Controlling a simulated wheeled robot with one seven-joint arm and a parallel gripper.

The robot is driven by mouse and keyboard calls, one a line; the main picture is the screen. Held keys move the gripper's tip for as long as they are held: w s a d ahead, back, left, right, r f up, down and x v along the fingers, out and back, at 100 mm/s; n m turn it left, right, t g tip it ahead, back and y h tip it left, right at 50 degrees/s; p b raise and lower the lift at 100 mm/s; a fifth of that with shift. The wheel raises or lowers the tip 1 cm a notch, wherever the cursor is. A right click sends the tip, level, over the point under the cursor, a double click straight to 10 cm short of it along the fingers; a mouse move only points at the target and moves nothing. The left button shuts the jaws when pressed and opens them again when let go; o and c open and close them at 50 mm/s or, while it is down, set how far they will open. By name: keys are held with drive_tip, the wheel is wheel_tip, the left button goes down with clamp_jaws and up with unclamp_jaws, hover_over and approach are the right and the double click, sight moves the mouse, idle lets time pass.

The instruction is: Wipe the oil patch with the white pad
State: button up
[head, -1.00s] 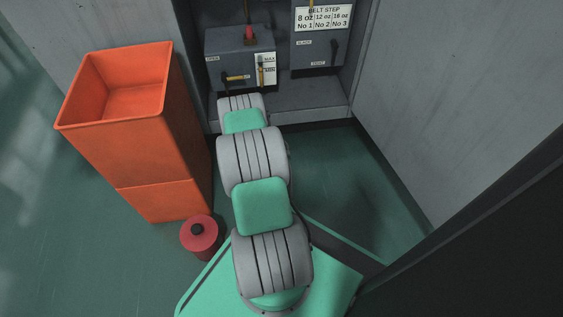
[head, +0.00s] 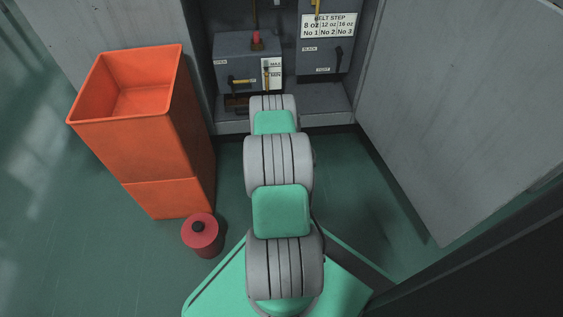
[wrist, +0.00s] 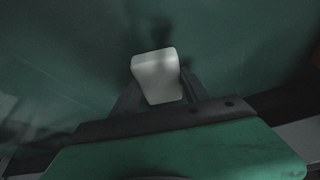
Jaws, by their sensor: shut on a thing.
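In the wrist view my gripper (wrist: 160,92) is shut on the white pad (wrist: 157,75), a pale block with rounded corners held between the two fingers. Dark green floor shows beyond the pad. A faint darker area (wrist: 150,32) lies on that floor just past the pad; I cannot tell whether it is the oil patch or shadow. I cannot tell whether the pad touches the floor. In the head view my own arm hides the gripper and pad, and no oil patch shows clearly.
A tall orange bin (head: 150,150) stands left of my arm, with a red can (head: 203,236) at its foot. A grey machine cabinet (head: 248,62) with levers and labels is ahead. A grey panel (head: 470,90) bounds the right. Green floor (head: 350,195) is open between panel and arm.

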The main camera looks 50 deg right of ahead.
drive_tip(key=shift+s+a+r+p, duration=0.1)
drive_tip(key=shift+a+r+p, duration=0.05)
drive_tip(key=shift+r+p, duration=2.1)
drive_tip(key=shift+r+b, duration=0.4)
drive_tip(key=shift+b, duration=0.1)
